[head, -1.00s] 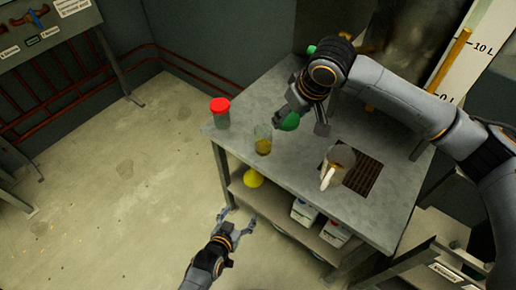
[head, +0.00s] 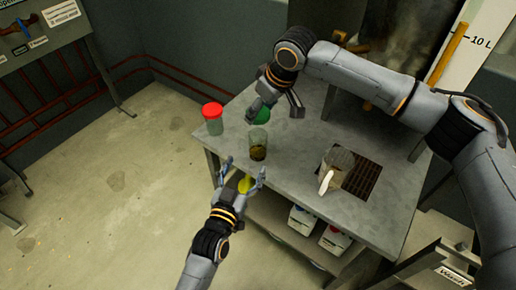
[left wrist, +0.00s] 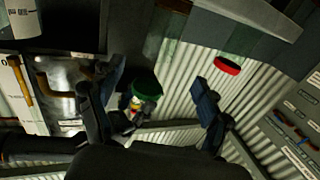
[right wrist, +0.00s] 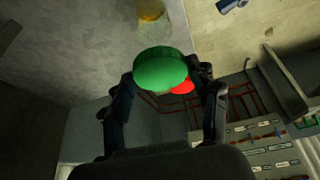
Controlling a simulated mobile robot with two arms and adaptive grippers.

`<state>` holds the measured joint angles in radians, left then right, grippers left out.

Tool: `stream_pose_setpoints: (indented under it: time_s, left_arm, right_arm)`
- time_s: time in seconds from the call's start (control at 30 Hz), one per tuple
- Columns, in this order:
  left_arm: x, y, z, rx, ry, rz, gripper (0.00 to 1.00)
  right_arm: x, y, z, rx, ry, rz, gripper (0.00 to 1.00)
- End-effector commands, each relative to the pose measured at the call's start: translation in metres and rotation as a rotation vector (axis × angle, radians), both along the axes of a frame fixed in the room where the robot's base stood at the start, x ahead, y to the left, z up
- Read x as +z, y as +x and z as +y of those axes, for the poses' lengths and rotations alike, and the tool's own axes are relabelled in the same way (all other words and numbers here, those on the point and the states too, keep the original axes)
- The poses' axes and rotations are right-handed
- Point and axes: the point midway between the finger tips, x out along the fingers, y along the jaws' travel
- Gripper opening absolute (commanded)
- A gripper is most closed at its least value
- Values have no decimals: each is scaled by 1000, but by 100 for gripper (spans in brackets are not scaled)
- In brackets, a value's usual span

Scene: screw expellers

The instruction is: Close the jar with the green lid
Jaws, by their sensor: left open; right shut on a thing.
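The open glass jar (head: 258,146), with brownish contents, stands upright near the front edge of the metal table. The green lid (head: 264,115) is in my right gripper (head: 275,105), just behind the jar and apart from it. In the right wrist view the green lid (right wrist: 160,70) sits between the fingertips, with the jar (right wrist: 153,14) beyond it at the top. My left gripper (head: 244,172) is open and empty, in front of the jar by the table edge. Its view shows a green round top (left wrist: 147,82) between the fingers; the jar is not clear there.
A jar with a red lid (head: 212,117) stands left of the open jar. A glass jug (head: 336,168) stands by a dark grate on the right.

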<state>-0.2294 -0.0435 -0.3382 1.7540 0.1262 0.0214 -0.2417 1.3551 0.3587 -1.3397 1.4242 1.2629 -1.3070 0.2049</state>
Motion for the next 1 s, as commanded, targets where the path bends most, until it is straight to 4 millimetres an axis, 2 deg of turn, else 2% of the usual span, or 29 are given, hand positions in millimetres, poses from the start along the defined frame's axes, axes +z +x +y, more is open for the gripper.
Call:
stream_pose_setpoints:
  time_s: [0.4, 0.6, 0.8, 1.0]
  left_arm:
    - [1, 71, -23, 0, 0, -1, 78]
    - [0, 97, -32, 0, 0, 1, 78]
    - [0, 108, -35, 0, 0, 1, 78]
    - [0, 108, -36, 0, 0, 1, 78]
  right_arm:
    - [0, 0, 0, -1, 0, 0, 48]
    - [0, 0, 0, -1, 0, 0, 48]
    - [0, 0, 0, -1, 0, 0, 48]
    - [0, 0, 0, -1, 0, 0, 48]
